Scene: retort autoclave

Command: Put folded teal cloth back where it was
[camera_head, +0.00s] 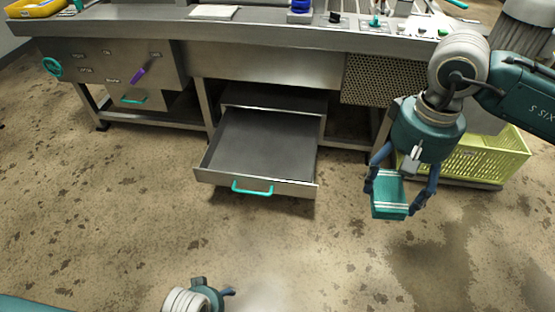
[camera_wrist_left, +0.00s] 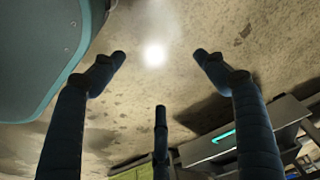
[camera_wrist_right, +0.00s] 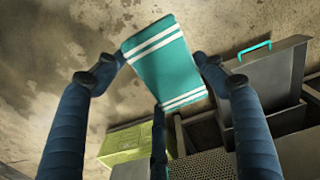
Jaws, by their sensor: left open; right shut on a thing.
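The folded teal cloth (camera_head: 390,196) has white stripes. My right gripper (camera_head: 395,190) is shut on it and holds it in the air, to the right of the open drawer. The cloth (camera_wrist_right: 165,65) also shows between the fingers in the right wrist view. The drawer (camera_head: 262,150) under the steel bench is pulled out, looks empty, and has a teal handle (camera_head: 252,189). My left gripper (camera_head: 222,297) is low at the bottom edge of the head view, well in front of the drawer. In the left wrist view the left fingers (camera_wrist_left: 160,70) are apart with nothing between them.
A yellow-green crate (camera_head: 485,160) stands on the floor behind my right gripper. The steel bench (camera_head: 270,38) carries a yellow tray (camera_head: 35,8), a pale flat item (camera_head: 213,12) and several small controls. A cabinet (camera_head: 115,75) with a purple lever is at left. Floor before the drawer is clear.

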